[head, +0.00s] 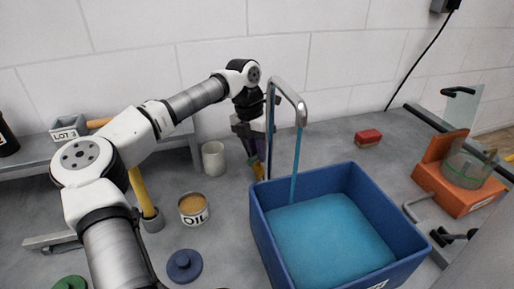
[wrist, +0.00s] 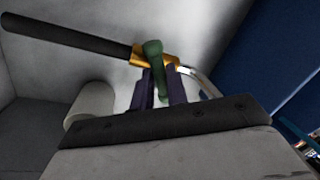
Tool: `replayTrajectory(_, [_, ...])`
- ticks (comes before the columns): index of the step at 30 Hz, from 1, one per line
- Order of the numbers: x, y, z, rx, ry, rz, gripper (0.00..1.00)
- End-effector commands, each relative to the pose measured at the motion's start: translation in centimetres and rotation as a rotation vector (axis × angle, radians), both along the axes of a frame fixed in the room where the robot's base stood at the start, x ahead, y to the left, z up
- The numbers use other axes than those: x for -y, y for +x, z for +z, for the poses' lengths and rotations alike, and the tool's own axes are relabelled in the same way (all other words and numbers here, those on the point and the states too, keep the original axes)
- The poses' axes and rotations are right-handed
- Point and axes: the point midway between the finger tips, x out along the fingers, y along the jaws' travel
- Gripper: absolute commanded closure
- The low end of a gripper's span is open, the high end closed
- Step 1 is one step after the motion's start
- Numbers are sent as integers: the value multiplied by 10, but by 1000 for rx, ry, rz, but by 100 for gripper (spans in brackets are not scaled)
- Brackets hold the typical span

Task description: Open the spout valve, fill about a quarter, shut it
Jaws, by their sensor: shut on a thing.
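The silver curved spout (head: 287,88) stands behind the blue bin (head: 262,225), and a blue stream (head: 297,165) runs from its tip into the bin. Blue liquid (head: 330,238) covers the bin's floor, its surface below the rim; the exact depth is hard to judge. In the wrist view, the brass valve (wrist: 171,60) carries a green handle (wrist: 153,49). My gripper (head: 257,158) is at the valve behind the bin's left side; its purple fingers (wrist: 162,78) are shut on the green handle. In the head view the handle is mostly hidden by my gripper.
Left of the bin are a white cup (head: 213,159), an oil tin (head: 193,208), a blue lidded piece (head: 184,266) and a yellow-handled tool (head: 142,192). A red block (head: 368,137) lies behind right. An orange stand (head: 450,188) is at right.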

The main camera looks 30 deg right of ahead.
Motion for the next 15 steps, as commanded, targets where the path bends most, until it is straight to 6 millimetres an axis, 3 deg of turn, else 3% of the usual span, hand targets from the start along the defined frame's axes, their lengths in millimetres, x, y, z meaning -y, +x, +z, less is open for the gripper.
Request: replayTrajectory(15, [2,1,2,3,-3,-437,100])
